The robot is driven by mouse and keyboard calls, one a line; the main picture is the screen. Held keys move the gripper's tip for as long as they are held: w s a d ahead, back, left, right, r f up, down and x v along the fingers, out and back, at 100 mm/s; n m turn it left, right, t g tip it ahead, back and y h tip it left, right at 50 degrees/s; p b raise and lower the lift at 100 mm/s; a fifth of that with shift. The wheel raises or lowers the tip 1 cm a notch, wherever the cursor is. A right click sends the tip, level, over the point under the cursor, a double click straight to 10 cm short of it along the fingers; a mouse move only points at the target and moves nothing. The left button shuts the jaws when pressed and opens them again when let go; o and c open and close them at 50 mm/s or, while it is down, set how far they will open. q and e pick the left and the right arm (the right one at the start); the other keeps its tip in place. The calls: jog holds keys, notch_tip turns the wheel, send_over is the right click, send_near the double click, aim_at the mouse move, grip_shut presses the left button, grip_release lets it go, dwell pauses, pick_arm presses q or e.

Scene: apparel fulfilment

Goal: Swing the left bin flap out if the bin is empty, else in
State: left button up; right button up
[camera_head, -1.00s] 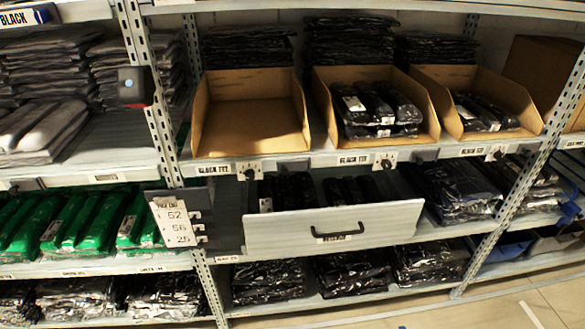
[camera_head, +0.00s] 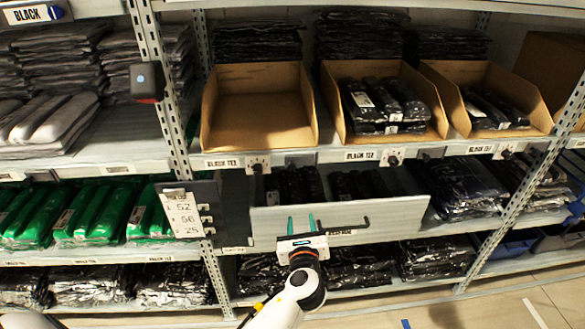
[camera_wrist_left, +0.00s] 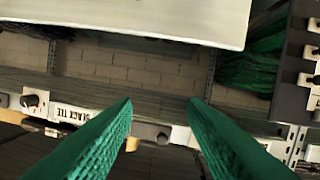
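The left bin (camera_head: 260,125) is an open-fronted cardboard bin on the shelf, and its floor is bare. Below it, a small pale plate with a black knob (camera_head: 258,165) sits on the shelf edge, beside a BLACK TEE label. My left gripper (camera_head: 301,223) is open and empty, raised in front of the open drawer, below and right of that plate. My right gripper is out of view.
An open drawer (camera_head: 385,218) with a dark handle juts out, holding black packs. The middle bin (camera_head: 440,125) and right bin (camera_head: 540,115) hold black packs. A number board (camera_head: 184,212) hangs on the left post.

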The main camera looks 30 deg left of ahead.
pick_arm(q)
jog(key=m+y, duration=0.1)
jog(key=y, duration=0.1)
send_near(292, 168)
jog(key=shift+t, duration=0.4)
jog(key=x, duration=0.9)
jog(key=shift+a+f, duration=0.15)
jog(key=shift+f, duration=0.15)
grip_shut()
